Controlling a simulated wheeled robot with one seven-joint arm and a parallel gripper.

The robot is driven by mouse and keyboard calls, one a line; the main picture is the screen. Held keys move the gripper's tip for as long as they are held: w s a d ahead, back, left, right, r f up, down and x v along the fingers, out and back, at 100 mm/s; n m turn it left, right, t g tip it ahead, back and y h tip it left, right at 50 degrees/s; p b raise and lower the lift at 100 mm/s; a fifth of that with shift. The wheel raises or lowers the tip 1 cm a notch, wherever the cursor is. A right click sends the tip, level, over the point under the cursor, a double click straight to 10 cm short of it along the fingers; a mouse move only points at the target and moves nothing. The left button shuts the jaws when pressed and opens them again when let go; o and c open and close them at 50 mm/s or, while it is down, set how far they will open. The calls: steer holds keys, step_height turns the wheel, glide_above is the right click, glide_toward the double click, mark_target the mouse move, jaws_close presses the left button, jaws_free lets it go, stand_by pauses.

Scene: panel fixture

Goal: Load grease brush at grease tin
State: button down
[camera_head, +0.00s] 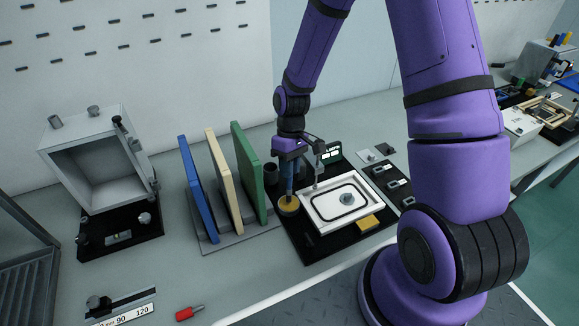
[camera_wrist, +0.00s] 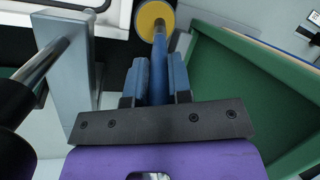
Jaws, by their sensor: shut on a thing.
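My gripper (camera_head: 288,184) points down over the black mat, and its blue fingers also show in the wrist view (camera_wrist: 157,75). The grease tin (camera_head: 289,207) is a short round tin with a yellow top, at the left front of the mat. It also shows in the wrist view (camera_wrist: 153,18), right beyond the brush's end. The brush's lower end reaches the tin's top; I cannot tell how deep it is in the grease.
A green panel (camera_head: 248,170) stands close left of my gripper, with cream (camera_head: 223,180) and blue (camera_head: 198,190) panels beyond. A white framed plate (camera_head: 322,220) with a black seal loop lies just right, with a yellow block (camera_head: 369,223).

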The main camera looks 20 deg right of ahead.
steer(key=shift+f, duration=0.6)
stand_by(1.8)
steer(key=shift+r, duration=0.1)
steer(key=shift+r, duration=3.4)
